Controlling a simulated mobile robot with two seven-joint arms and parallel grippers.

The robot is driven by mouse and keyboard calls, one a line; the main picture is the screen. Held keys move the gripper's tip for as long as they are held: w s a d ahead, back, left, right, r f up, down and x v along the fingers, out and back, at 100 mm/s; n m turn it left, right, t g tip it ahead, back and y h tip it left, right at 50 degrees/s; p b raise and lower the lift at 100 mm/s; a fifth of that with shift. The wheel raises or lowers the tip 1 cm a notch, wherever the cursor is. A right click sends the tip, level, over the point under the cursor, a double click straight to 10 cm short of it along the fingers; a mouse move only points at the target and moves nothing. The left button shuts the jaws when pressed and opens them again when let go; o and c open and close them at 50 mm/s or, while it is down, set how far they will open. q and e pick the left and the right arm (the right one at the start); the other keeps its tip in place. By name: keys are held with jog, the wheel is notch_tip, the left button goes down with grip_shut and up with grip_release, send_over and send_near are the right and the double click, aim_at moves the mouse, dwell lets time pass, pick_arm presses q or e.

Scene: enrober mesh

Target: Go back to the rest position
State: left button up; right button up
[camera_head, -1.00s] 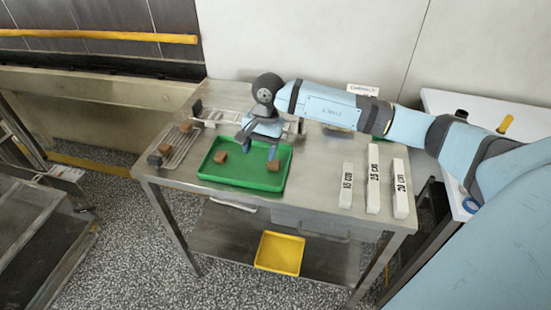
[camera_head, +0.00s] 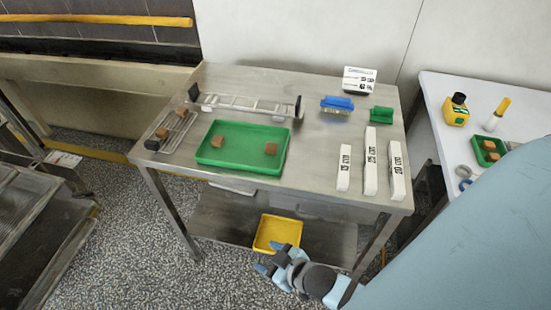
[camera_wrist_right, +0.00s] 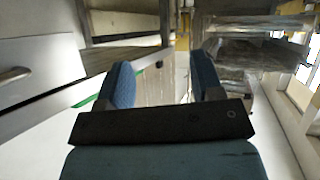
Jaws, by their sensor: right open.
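My right gripper (camera_head: 278,262) is low in front of the steel table, beside the yellow bin, in the head view. In the right wrist view its two blue fingers (camera_wrist_right: 163,85) stand apart with nothing between them. On the steel table (camera_head: 245,87) a green tray (camera_head: 205,160) holds two brown blocks, one at the left (camera_head: 217,141) and one at the right (camera_head: 271,149). My left gripper does not show in the head view.
A wire rack (camera_head: 176,131) with brown blocks lies at the table's left. A yellow bin (camera_head: 277,232) sits on the lower shelf. A white side table (camera_head: 520,95) is at the right. The floor in front is clear.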

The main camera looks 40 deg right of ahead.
jog(key=shift+s+d+f+m+g, duration=0.1)
jog(key=shift+s+f+m+g, duration=0.15)
jog(key=shift+s+f+m, duration=0.25)
jog(key=shift+s+d+f+m+g, duration=0.1)
jog(key=shift+s+f+m+g, duration=0.2)
jog(key=shift+s, duration=0.35)
notch_tip(320, 180, up, 9)
jog(key=p, duration=0.9)
jog(key=shift+d+f, duration=0.15)
jog(key=shift+f, duration=0.05)
jog(key=shift+r, duration=0.25)
